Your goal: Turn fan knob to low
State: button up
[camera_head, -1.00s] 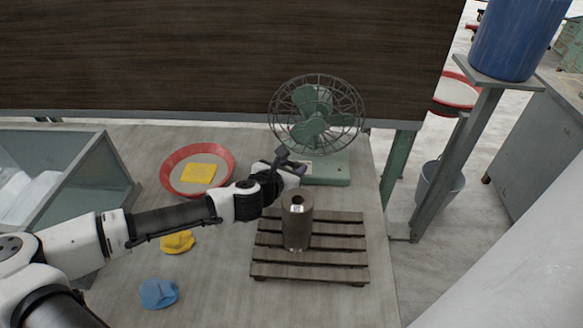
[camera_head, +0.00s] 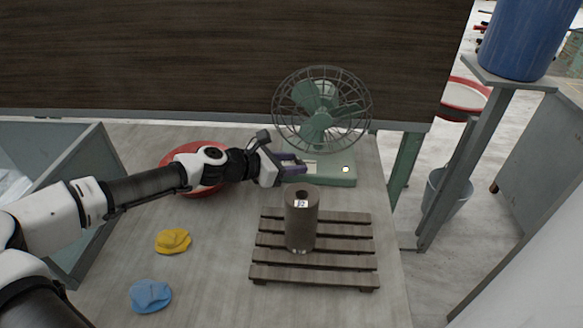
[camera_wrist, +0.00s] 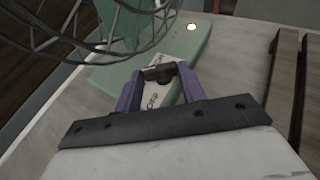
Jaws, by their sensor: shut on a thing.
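The green desk fan (camera_head: 319,118) stands at the back right of the table, with a wire cage and a flat base (camera_head: 330,178). My gripper (camera_head: 296,166) reaches in from the left to the front left of that base. In the wrist view, my gripper's purple fingers (camera_wrist: 161,82) are closed around the dark fan knob (camera_wrist: 158,74) on the pale label plate (camera_wrist: 160,97). The lettering on the plate is partly covered, and I cannot tell the knob's setting. A small white round spot (camera_wrist: 191,27) shows on the base farther right.
A grey cylinder (camera_head: 301,225) stands on a slatted wooden rack (camera_head: 350,262) just in front of the fan. A red-rimmed tray (camera_head: 190,155) lies partly under my arm. Yellow (camera_head: 173,241) and blue (camera_head: 151,296) cloth-like pieces lie at the front left.

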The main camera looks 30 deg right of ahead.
dwell(0.4)
jog(key=o, duration=1)
jog(key=shift+a, duration=0.1)
jog(key=b+v, duration=0.3)
jog(key=v, duration=1)
jog(key=shift+w+a+r, duration=0.15)
jog(key=shift+a, duration=0.15)
